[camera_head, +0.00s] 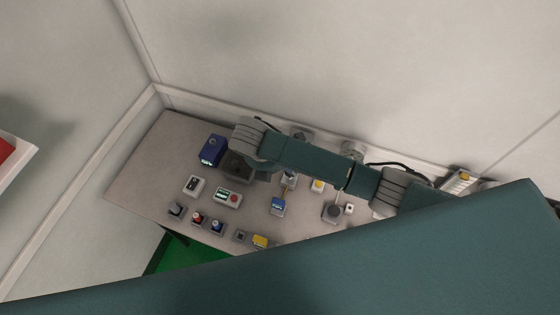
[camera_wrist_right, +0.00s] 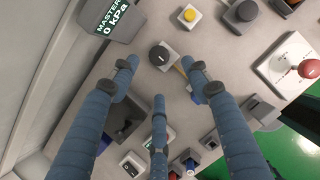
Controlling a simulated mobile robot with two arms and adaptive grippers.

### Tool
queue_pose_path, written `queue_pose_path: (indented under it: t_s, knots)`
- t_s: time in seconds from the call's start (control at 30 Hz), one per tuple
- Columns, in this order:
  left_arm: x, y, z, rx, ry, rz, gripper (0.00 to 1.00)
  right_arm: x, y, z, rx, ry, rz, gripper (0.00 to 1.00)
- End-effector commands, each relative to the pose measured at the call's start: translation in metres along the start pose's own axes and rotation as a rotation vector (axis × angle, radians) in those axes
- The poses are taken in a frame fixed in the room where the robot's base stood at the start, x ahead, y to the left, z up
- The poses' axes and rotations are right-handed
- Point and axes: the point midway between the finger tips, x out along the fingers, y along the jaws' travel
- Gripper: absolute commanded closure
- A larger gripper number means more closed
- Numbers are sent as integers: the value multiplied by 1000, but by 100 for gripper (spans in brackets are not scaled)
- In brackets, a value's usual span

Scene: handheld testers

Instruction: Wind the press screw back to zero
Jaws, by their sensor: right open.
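A round dark knob on a grey base (camera_wrist_right: 162,55), which I take for the press screw, lies beyond my fingertips in the right wrist view. In the head view its grey device (camera_head: 289,179) sits beside my right forearm. My right gripper (camera_wrist_right: 158,72) is open and empty, with its three blue fingers spread around the knob's near side; I cannot tell if any touches. A dark display (camera_wrist_right: 112,17) reads "MASTER 0 kPa". In the head view the right fingers are hidden by the arm. My left gripper is not in view.
The grey bench carries a blue box (camera_head: 212,150), a yellow button (camera_head: 318,185), a blue device (camera_head: 278,206), a dark round knob (camera_head: 335,212) and several small switches along the front. A red knob on a white plate (camera_wrist_right: 309,68) is at the right. Walls close the back and left.

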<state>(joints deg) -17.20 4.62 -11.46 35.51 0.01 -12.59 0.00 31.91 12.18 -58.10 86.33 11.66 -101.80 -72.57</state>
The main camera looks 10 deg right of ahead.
Motion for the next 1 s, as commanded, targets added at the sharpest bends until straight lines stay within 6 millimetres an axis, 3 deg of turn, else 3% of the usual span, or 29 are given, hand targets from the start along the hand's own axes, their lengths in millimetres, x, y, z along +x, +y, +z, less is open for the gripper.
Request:
queue_pose_path:
  t_s: [0.1, 0.3, 1.0]
  knots:
    - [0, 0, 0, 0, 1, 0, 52, -20, 1, 0, 1, 0, 3, 52]
    - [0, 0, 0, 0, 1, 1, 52, -34, 0, 0, 1, 0, 1, 52]
    - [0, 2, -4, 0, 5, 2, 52, -35, 0, 0, 0, 0, -1, 52]
